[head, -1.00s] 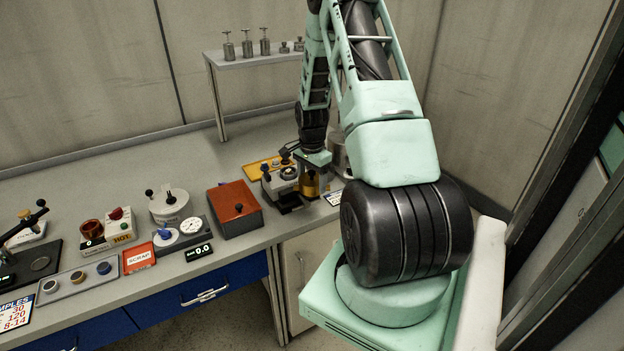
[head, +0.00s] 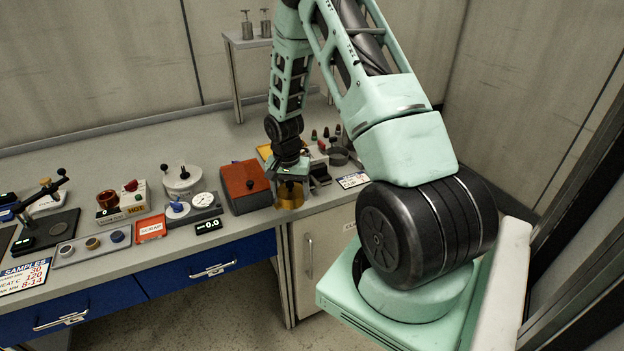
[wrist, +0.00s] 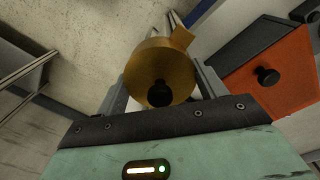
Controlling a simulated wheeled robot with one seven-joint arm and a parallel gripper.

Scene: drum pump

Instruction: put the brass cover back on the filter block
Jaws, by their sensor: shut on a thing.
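My gripper (head: 290,178) is shut on the brass cover (head: 290,195), a round gold-coloured piece. The cover hangs below my gripper at the bench's front edge, just right of the orange-red box. In the wrist view the cover (wrist: 158,70) sits between the fingers (wrist: 160,95), with its black knob toward me and a brass tab at its far edge. What looks like the filter block (head: 320,174), a dark-and-grey block, stands just right of my gripper and is partly hidden by it. I cannot make out its top.
The orange-red box (head: 246,186) with a black knob stands close left of the cover; it also shows in the wrist view (wrist: 275,70). A round grey pot (head: 338,156) and small coloured-topped items stand behind.

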